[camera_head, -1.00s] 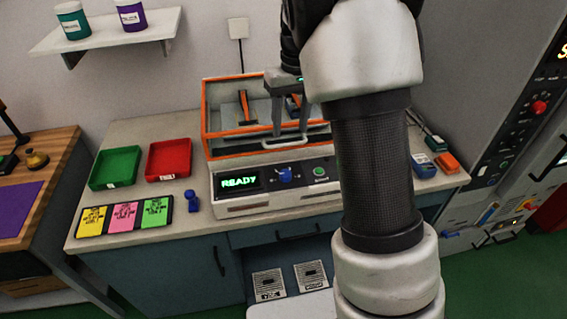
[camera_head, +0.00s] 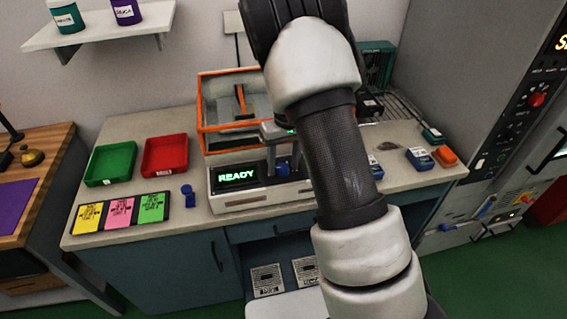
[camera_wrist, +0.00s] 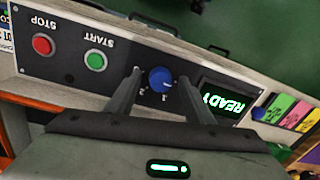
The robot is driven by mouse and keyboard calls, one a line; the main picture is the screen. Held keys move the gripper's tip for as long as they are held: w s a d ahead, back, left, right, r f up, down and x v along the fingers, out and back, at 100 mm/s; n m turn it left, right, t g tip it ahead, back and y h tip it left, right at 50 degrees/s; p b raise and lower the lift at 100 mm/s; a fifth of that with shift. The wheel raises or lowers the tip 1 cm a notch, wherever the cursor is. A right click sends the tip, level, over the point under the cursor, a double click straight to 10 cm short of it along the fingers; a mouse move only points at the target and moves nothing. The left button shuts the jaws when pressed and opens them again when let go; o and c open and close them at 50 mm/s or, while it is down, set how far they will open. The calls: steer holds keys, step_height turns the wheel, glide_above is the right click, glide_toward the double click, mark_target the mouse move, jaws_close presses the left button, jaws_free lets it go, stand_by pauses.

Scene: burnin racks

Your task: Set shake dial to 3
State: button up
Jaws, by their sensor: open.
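The blue shake dial (camera_wrist: 160,79) is on the dark front panel of the shaker (camera_head: 225,203), whose green READY display (camera_head: 236,176) is lit. The dial shows partly in the head view (camera_head: 283,169). In the wrist view the panel appears upside down, with small marks 1 and 2 beside the dial. Any other mark and the dial's pointer setting cannot be made out. My gripper (camera_wrist: 160,76) is open, with one finger on each side of the dial. A gap shows on each side.
The green START button (camera_wrist: 96,61) and red STOP button (camera_wrist: 42,45) lie left of the fingers in the wrist view. A red tray (camera_head: 165,156), a green tray (camera_head: 111,163) and a small blue object (camera_head: 188,195) stand on the bench left of the shaker.

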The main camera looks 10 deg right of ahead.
steer(key=c, duration=1)
steer(key=shift+c, duration=0.2)
